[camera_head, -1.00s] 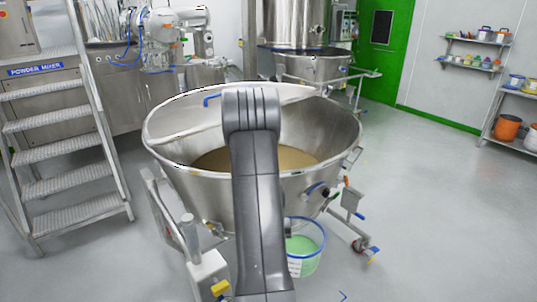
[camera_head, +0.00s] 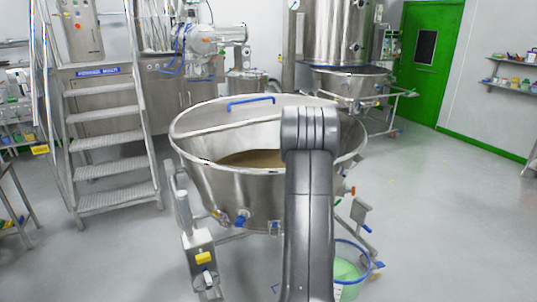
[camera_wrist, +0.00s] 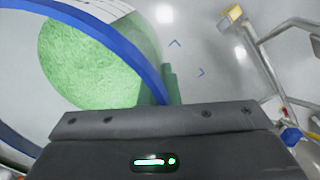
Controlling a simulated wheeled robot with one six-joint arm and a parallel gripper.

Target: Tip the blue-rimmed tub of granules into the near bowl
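The blue-rimmed tub (camera_head: 347,275) is translucent with green granules inside. In the head view it shows low, right of my arm and in front of the near bowl's right side, partly hidden by the arm. In the wrist view the tub (camera_wrist: 158,80) fills the upper left, its rim running down to my gripper (camera_wrist: 170,92). My gripper appears shut on the tub at the rim; the fingertips are mostly hidden. The near bowl (camera_head: 215,185) is a wide steel vessel on a wheeled frame, with tan powder inside. My arm covers its right part.
Metal steps (camera_head: 108,140) stand at the left. A second steel bowl (camera_head: 350,83) stands at the back under a steel column. The near bowl's frame has a post (camera_head: 198,245) at front left. Grey floor is clear to the right.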

